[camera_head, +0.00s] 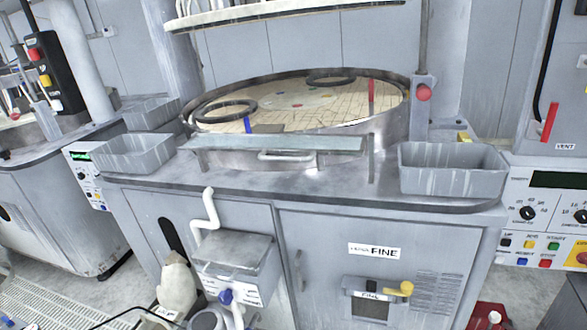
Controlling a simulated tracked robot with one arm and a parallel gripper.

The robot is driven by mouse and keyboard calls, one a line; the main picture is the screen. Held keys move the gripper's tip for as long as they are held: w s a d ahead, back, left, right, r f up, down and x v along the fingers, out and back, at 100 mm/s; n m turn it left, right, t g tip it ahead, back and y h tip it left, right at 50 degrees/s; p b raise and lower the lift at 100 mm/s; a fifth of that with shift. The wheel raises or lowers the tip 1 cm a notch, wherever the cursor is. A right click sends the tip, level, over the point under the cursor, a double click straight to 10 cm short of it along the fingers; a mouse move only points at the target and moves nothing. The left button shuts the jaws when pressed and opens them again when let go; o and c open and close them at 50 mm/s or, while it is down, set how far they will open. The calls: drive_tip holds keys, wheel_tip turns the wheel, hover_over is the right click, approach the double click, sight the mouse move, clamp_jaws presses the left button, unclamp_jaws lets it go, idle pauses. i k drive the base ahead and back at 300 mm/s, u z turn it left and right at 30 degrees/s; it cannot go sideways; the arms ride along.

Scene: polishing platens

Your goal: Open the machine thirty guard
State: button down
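A large polishing machine with a grey top (340,190) fills the middle of the view; I can read no "thirty" on it. Its round platen (300,105) has a tan tiled surface inside a metal rim. A long metal guard bar (280,143) runs across the front of the rim, with a light loop handle (286,156) just below it. An upright post (371,160) stands at the bar's right end. The bar looks to be in place across the front, but I cannot tell whether it is latched. My gripper is not in view.
Grey bins stand left (134,153) and right (452,169) of the guard. A white pipe (206,220) and a box (235,262) project from the cabinet front. A control panel (545,225) is at the right. A round upper plate (280,12) hangs above. A second machine (45,195) stands left.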

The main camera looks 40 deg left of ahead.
sight(262, 144)
drive_tip(key=z, duration=0.05)
drive_tip(key=i, duration=1)
drive_tip(key=u, duration=0.05)
